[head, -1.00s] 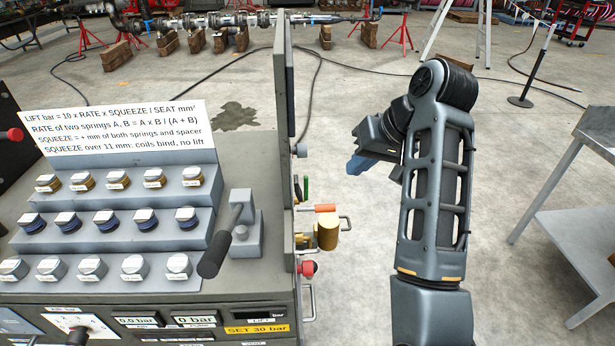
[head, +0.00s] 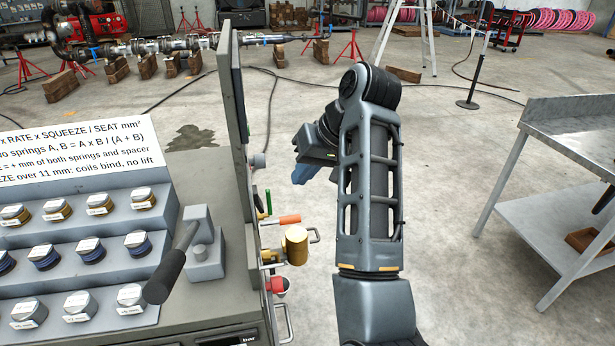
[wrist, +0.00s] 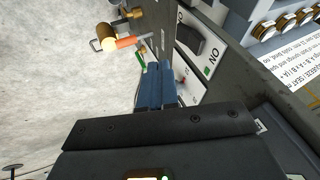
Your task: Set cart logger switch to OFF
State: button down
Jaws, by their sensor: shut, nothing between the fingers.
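The cart (head: 215,250) stands at the left in the head view, with an upright panel along its right side. My gripper (head: 303,172) hangs to the right of that panel, its blue fingers shut and empty. In the wrist view, the shut blue fingers (wrist: 158,82) point toward the cart's side. There a black rocker switch (wrist: 192,38) sits on a white plate whose ON label appears turned over. The fingertips look apart from the switch. Its setting is unclear, and I cannot read a logger label. A second white plate (wrist: 192,82) with a small red part is partly hidden by my gripper.
A brass cylinder (head: 296,246), an orange handle (head: 289,219), a green lever (head: 268,202) and a red knob (head: 279,286) stick out from the cart's side. A grey metal table (head: 560,150) stands at the right.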

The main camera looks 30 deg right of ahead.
aim_at(258, 199)
jog(key=w+a+f+p, duration=0.1)
jog(key=w+a+f, duration=0.2)
jog(key=a+f, duration=0.2)
jog(key=shift+w+f, duration=0.4)
jog(key=shift+f, duration=0.25)
jog(key=shift+a, duration=0.1)
